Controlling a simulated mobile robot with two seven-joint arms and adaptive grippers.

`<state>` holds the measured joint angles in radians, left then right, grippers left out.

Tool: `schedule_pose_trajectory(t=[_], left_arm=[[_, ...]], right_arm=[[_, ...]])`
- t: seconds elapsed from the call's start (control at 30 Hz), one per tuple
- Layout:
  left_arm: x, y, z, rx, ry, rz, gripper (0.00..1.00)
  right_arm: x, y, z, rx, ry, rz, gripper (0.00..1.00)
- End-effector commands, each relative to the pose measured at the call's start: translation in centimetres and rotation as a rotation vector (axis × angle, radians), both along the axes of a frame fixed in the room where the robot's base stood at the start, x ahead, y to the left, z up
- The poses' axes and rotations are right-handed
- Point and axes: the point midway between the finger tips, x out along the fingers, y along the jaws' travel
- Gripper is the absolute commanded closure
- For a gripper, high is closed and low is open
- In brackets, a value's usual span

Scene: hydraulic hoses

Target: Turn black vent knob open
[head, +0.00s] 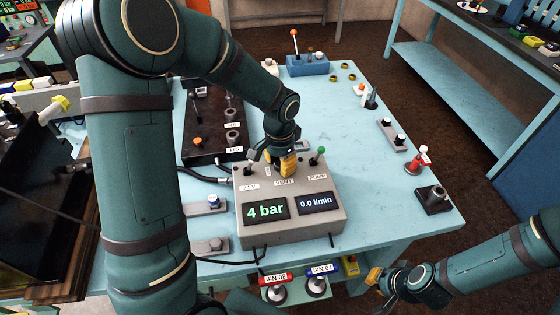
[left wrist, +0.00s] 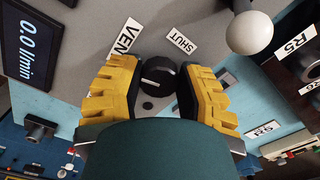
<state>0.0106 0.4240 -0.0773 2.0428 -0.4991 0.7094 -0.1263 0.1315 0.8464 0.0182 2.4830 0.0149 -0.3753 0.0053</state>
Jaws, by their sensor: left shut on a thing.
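The black vent knob (left wrist: 158,74) sits on the grey control box (head: 290,222), between the yellow fingers of my left gripper (left wrist: 155,88). A pale line shows on its face, lying roughly across the left wrist view. A VENT label (left wrist: 127,36) and a SHUT label (left wrist: 181,40) are beside it. In the head view my left gripper (head: 284,165) comes down on the box and hides the knob. It is shut on the knob. My right gripper (head: 374,279) is away at the lower right, off the table's front; its finger gap is unclear.
The box displays read 4 bar (head: 265,209) and 0.0 l/min (head: 315,202). A green-tipped PUMP lever (head: 320,152) stands right of the gripper. A white ball-ended lever (left wrist: 250,32) is close by. A dark hose block (head: 213,125) lies behind left.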

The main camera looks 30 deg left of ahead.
Motion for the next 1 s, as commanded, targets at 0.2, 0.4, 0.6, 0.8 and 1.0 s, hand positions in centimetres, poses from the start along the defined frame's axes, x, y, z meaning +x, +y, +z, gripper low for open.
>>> schedule_pose_trajectory(t=[0.2, 0.4, 0.6, 0.8, 1.0], left_arm=[[-0.12, 0.02, -0.11, -0.001, 0.006, -0.135, 0.99], [-0.11, 0.07, -0.15, 0.000, 0.006, -0.210, 0.99], [-0.10, 0.06, -0.17, 0.000, 0.006, -0.242, 0.98], [-0.10, 0.05, -0.18, 0.000, 0.006, -0.248, 0.98], [-0.10, 0.04, -0.17, -0.001, 0.005, -0.247, 0.98]], right_arm=[[-0.01, -0.02, 0.43, 0.001, 0.000, 0.000, 1.00], [-0.01, -0.03, 0.61, 0.001, 0.000, 0.000, 1.00], [-0.02, -0.04, 0.67, 0.001, 0.000, 0.000, 1.00], [-0.02, -0.04, 0.67, 0.001, 0.000, 0.000, 1.00], [-0.02, -0.04, 0.67, 0.001, 0.000, 0.000, 1.00]])
